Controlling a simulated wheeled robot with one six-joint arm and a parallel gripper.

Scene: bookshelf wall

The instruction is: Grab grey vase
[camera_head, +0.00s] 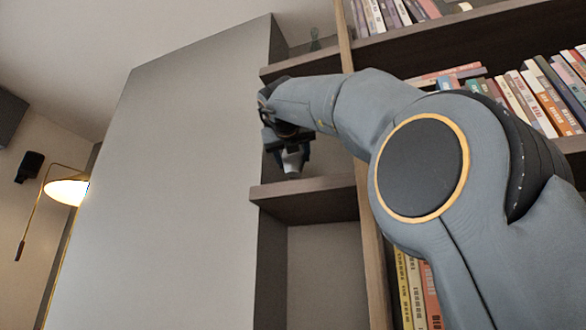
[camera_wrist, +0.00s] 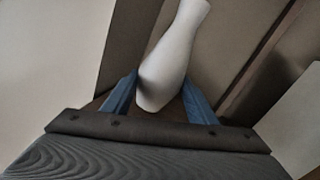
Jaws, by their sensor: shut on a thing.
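The grey vase (camera_head: 293,161) shows as a small pale shape at my gripper, just above a wooden shelf board (camera_head: 310,193) in the head view. In the wrist view the vase (camera_wrist: 170,62) is pale, smooth and rounded, and lies between the two blue fingers. My gripper (camera_head: 291,157) is shut on the vase; its fingers (camera_wrist: 160,98) stand at either side of it. I cannot tell whether the vase's base touches the board. Part of the vase is hidden by the gripper in the head view.
A tall grey panel (camera_head: 185,180) stands directly left of the shelf bay. A wooden upright (camera_head: 372,262) bounds it on the right, and an upper board (camera_head: 305,65) lies above. Rows of books (camera_head: 540,95) fill the shelves at right. A lit lamp (camera_head: 67,191) is far left.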

